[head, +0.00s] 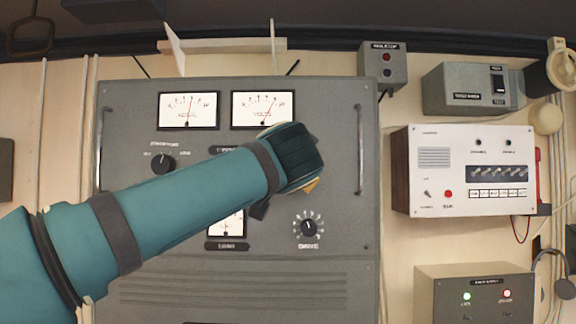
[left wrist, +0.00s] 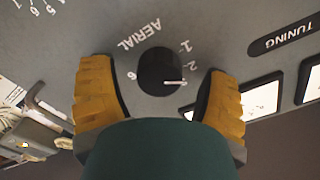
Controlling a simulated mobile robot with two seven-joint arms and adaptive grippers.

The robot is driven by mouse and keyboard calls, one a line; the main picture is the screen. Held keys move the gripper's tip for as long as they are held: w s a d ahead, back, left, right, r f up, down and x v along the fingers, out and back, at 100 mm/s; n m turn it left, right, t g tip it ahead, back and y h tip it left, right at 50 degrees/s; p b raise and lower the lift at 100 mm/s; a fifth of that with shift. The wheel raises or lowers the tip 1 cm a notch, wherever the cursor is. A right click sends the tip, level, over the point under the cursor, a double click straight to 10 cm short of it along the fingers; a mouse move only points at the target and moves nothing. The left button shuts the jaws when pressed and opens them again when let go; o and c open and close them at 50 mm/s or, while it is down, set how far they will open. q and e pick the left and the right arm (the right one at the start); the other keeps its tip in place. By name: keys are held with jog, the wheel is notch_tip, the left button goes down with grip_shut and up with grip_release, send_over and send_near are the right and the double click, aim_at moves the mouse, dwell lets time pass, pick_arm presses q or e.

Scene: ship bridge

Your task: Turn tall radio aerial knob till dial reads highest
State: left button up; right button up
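The tall grey radio (head: 290,275) fills the middle of the head view. Its aerial meter (head: 189,110) is at upper left, its needle slightly right of upright. The black aerial knob (left wrist: 159,72) is hidden behind my arm in the head view. In the left wrist view it sits between my left gripper's (left wrist: 160,88) yellow fingers, under the "AERIAL" label. Narrow gaps show on both sides, so the fingers are open around it. The knob's white pointer points right in that view, near the numbered marks. My left gripper (head: 305,165) faces the panel. My right gripper is out of view.
A volts meter (head: 263,108), a load meter (head: 225,225), a drive knob (head: 308,228) and a left-hand knob (head: 162,163) share the panel. Handles (head: 359,150) stick out at its sides. A white switch box (head: 470,165) and a grey power supply (head: 475,290) are to the right.

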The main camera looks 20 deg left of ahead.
pick_arm(q)
jog(key=v, duration=1.2)
dwell(0.4)
